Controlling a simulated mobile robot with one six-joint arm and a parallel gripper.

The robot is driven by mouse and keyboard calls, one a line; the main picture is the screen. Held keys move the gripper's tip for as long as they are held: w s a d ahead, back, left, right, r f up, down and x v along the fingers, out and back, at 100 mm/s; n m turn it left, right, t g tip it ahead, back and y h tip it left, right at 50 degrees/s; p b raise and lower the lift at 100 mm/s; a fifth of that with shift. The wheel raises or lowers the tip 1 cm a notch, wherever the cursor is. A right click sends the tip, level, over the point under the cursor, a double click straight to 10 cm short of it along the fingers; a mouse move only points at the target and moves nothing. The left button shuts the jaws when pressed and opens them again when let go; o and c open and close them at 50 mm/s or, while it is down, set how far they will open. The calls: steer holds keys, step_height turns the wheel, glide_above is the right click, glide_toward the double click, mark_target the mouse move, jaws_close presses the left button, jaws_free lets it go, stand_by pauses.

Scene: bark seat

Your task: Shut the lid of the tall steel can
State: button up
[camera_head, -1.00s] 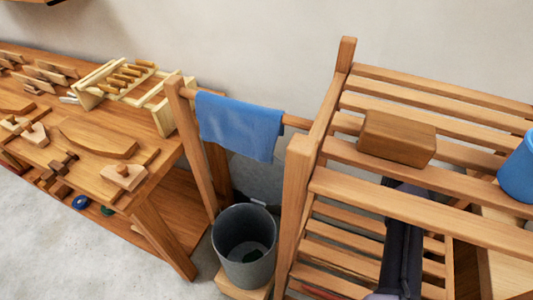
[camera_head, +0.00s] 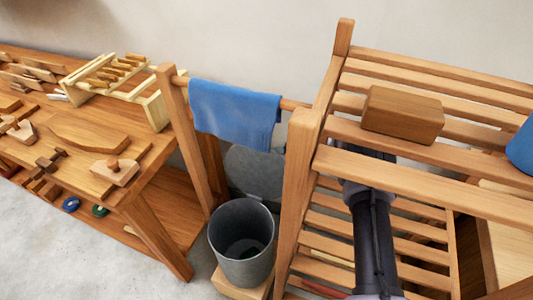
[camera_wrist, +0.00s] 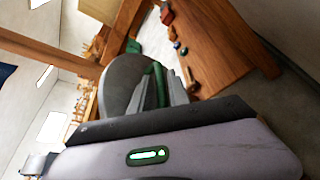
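The tall steel can (camera_head: 242,262) stands upright, with its mouth open and something dark green inside. A round grey lid (camera_head: 256,172) is tipped up behind the can, below a blue cloth. In the wrist view, the grey disc of the lid (camera_wrist: 118,78) lies just beyond my gripper (camera_wrist: 157,76). A green strip shows at the fingers; I cannot tell whether it belongs to the gripper or to something between them. Whether the fingers touch the lid is unclear. In the head view, my gripper is hidden behind the slatted rack's post and slats.
The slatted wooden rack (camera_head: 420,182) stands right of the can, with a wooden block (camera_head: 402,115) on top. The blue cloth (camera_head: 236,112) hangs on a rail. A workbench (camera_head: 60,165) with tools is at the left. Bare floor (camera_head: 75,262) lies before the bench.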

jaws_close()
stand_by(1.4)
